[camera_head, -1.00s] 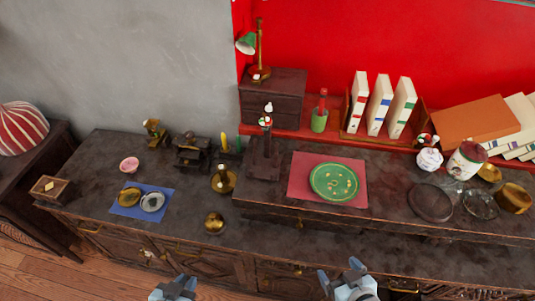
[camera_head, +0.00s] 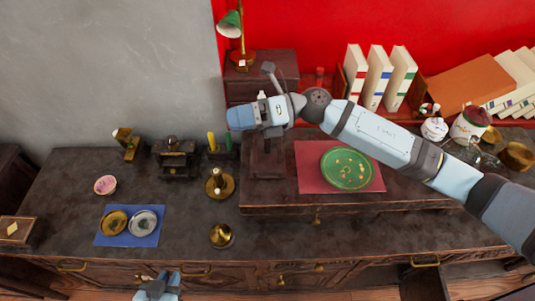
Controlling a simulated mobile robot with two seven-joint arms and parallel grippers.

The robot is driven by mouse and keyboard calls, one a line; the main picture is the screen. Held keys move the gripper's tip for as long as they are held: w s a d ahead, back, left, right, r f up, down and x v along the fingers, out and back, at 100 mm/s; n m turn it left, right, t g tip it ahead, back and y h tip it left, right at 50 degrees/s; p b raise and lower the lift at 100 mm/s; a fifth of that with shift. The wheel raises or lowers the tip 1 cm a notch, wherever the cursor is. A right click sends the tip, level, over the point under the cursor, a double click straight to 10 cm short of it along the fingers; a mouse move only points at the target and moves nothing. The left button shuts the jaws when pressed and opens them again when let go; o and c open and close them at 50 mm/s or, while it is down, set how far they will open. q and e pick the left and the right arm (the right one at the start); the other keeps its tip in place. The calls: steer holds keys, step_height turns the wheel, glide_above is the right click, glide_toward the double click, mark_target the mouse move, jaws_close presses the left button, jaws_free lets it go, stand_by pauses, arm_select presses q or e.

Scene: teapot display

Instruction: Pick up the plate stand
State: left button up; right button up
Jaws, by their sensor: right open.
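A dark wooden stand (camera_head: 266,162), which looks like the plate stand, stands upright on the cabinet top, left of the red mat. My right arm reaches in from the right, and my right gripper (camera_head: 257,114) is over the upper part of this stand, hiding its top. The gripper is open; whether it touches the stand is unclear. A green plate (camera_head: 346,168) lies flat on the red mat (camera_head: 311,181). My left gripper (camera_head: 157,281) is low at the bottom edge, in front of the cabinet and away from the stand; its jaw gap is unclear.
Left of the stand are a brass candle holder (camera_head: 219,184), a brass bowl (camera_head: 222,236), a pink bowl (camera_head: 105,185) and a blue mat (camera_head: 128,239) with two dishes. White books (camera_head: 377,82) stand behind. The cabinet's front strip is mostly clear.

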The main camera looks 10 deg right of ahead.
steer(key=w+d+r+n+t+h+b, duration=0.1)
steer(key=w+d+n+h, duration=0.4)
steer(key=d, duration=0.3)
steer(key=w+d+r+n+h+b, duration=0.1)
steer(key=w+d+n+h, duration=0.25)
steer(key=d+h, duration=0.35)
steer(key=shift+m, duration=0.25)
steer(key=p+x, duration=0.1)
steer(key=x, duration=0.3)
steer(key=w+p+x, duration=0.1)
steer(key=x, duration=0.8)
steer(key=shift+w+a+r+p, duration=0.1)
steer(key=shift+w+p, duration=0.1)
steer(key=shift+p, duration=0.2)
steer(key=shift+w+a+f, duration=0.1)
steer(key=shift+a+f, duration=0.05)
steer(key=shift+f, duration=0.2)
steer(key=c, duration=1.4)
